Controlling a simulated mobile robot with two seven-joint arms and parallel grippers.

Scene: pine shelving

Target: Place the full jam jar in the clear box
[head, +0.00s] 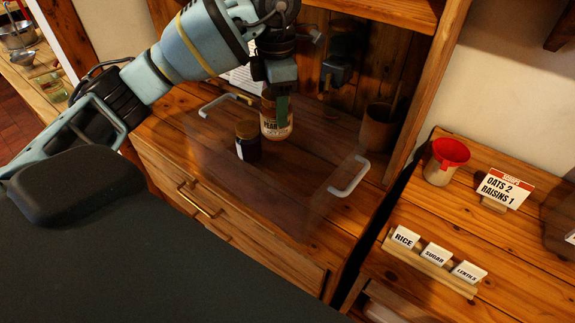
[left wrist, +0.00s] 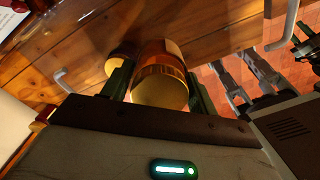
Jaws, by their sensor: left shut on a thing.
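My left gripper (head: 281,108) comes down from above and is shut on a jar (head: 276,128) with an orange-brown body and a label that seems to begin "PEAN". In the left wrist view the jar's gold lid (left wrist: 160,88) sits between the two fingers. The clear box is hard to see; its white handles (head: 348,177) show at left and right. The held jar is between the handles, upright or nearly so; I cannot tell whether it touches the bottom. A dark jar with a gold lid (head: 248,142) stands just left of it. My right gripper is out of view.
A brown cup (head: 378,128) stands at the back right, near the shelf upright. On the right counter are a red-rimmed pot (head: 445,162), an "OATS 2 RAISINS 1" card (head: 505,187) and a rack of name cards (head: 434,262). A drawer front (head: 200,200) lies below the box.

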